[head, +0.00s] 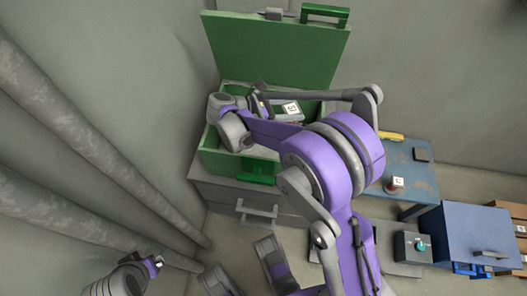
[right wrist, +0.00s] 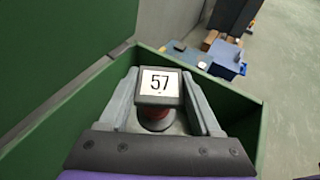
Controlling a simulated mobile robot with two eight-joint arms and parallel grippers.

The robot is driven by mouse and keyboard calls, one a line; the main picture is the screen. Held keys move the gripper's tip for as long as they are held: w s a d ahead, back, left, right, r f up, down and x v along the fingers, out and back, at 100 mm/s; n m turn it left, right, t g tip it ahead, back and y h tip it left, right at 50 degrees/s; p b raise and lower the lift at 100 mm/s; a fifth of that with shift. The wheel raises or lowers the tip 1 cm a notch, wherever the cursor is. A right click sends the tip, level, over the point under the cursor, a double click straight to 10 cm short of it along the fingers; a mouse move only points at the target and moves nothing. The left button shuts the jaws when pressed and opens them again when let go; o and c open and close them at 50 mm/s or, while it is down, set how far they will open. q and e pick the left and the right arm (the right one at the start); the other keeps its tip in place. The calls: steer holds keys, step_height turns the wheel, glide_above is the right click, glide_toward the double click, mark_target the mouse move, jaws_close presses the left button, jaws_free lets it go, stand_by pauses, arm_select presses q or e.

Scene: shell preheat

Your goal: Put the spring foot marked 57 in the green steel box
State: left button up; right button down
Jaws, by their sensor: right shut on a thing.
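The spring foot marked 57 (right wrist: 160,86) has a dark square top with a white label and a reddish body below. My right gripper (right wrist: 160,98) is shut on it, one grey finger on each side. In the head view the foot's label (head: 291,108) shows over the opening of the green steel box (head: 213,158), whose lid (head: 275,52) stands open. In the right wrist view the box's green walls (right wrist: 243,108) surround the held foot. Whether the foot touches the box floor is hidden. My left gripper (head: 155,262) is at the lower left, away from the box, too small to read.
The box stands on a grey cabinet (head: 225,190). A blue table (head: 415,168) to the right bears another labelled piece (head: 396,182) and a yellow thing (head: 390,136). A grey box with a teal knob (head: 420,245) and a blue cabinet (head: 475,225) stand at lower right. Pipes (head: 70,130) run along the left wall.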

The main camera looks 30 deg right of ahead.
steer(key=shift+s+d+f+m+g+b, duration=0.1)
steer(key=shift+s+f+m+g+b, duration=0.35)
steer(key=shift+f+m+g, duration=0.2)
arm_select(q)
steer(key=b+x, duration=0.1)
steer(key=x, duration=0.1)
steer(key=s+b+x, duration=0.1)
steer(key=b+x, duration=0.1)
steer(key=x, duration=0.1)
steer(key=shift+f, duration=0.25)
arm_select(e)
step_height(320, 180, down, 10)
steer(key=shift+r, duration=0.2)
arm_select(q)
steer(key=shift+f+b, duration=0.35)
arm_select(e)
steer(key=shift+f, duration=0.5)
steer(key=shift+s+f, duration=0.1)
steer(key=shift+c, duration=0.4)
jaws_free()
arm_select(q)
steer(key=shift+s, duration=0.1)
